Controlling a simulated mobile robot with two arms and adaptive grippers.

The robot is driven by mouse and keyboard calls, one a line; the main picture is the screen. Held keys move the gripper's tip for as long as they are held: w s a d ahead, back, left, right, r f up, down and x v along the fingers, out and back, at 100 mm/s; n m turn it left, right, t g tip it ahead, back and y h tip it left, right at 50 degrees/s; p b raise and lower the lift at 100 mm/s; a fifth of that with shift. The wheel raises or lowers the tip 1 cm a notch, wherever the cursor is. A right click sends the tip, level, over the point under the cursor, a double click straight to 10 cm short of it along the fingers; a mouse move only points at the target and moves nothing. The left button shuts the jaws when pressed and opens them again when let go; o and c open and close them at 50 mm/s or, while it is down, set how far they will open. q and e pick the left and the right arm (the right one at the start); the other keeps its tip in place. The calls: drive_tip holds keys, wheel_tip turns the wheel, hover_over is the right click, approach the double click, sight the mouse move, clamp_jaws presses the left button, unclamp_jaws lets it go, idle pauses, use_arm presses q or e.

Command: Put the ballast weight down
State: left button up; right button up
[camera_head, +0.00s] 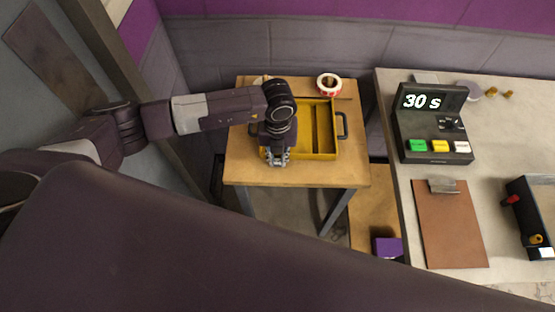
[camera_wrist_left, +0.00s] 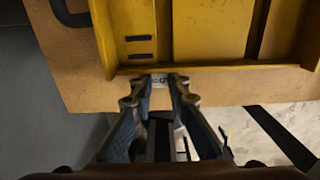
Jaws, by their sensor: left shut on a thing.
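My left gripper (camera_head: 278,160) points down at the front left edge of a yellow tray (camera_head: 325,156) on a small wooden table. In the left wrist view its fingertips (camera_wrist_left: 160,84) are close together at the tray's near wall (camera_wrist_left: 215,70). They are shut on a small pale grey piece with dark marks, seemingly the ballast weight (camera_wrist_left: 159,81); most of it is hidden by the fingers. I cannot tell whether it touches the tray or table. My right gripper is not in view.
The tray has dividers and dark side handles. A red and white tape roll (camera_head: 329,84) lies behind it on the wooden table (camera_head: 355,172). At right, a grey bench holds a timer box (camera_head: 431,125) reading "30 s" and a clipboard (camera_head: 452,225). A purple block (camera_head: 387,247) sits lower down.

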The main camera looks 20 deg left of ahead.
sight(278, 161)
use_arm(q)
drive_tip(key=shift+r, duration=0.1)
wheel_tip(278, 161, up, 20)
drive_tip(key=b, duration=0.4)
